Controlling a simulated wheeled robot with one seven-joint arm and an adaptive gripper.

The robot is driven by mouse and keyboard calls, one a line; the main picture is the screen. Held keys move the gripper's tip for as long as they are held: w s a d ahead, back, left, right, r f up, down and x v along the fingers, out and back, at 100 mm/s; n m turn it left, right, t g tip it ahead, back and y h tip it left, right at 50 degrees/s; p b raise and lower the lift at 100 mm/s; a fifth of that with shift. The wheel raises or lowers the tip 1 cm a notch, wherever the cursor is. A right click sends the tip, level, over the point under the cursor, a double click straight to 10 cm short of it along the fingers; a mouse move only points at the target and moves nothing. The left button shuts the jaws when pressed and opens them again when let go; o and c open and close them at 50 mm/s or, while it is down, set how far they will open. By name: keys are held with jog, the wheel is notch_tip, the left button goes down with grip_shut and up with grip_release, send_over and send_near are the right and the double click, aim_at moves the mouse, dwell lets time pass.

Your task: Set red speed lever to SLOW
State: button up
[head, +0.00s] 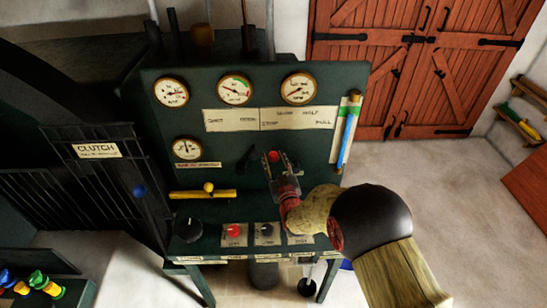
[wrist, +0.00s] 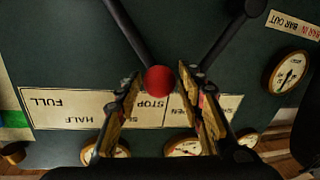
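The red speed lever ends in a red ball (wrist: 159,81) on a dark rod in the wrist view. In the head view its red knob (head: 273,156) shows just beyond my gripper (head: 284,183), below the STOP end of the label plate (head: 270,119). My gripper's fingers (wrist: 162,84) are open, one on each side of the ball, with visible gaps. The plate (wrist: 85,119) appears upside down in the wrist view, with STOP behind the ball; SLOW is partly hidden by a finger. HALF and FULL lie farther left there.
A second, black lever (head: 248,158) stands close left of the red one. Round gauges (head: 299,88) line the panel's upper part. Knobs and buttons (head: 233,231) sit on the lower ledge. A yellow bar (head: 203,194) is at left. Floor to the right is clear.

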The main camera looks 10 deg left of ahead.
jog(key=shift+w+a, duration=0.25)
jog(key=shift+w, duration=0.35)
jog(key=c, duration=0.3)
grip_shut()
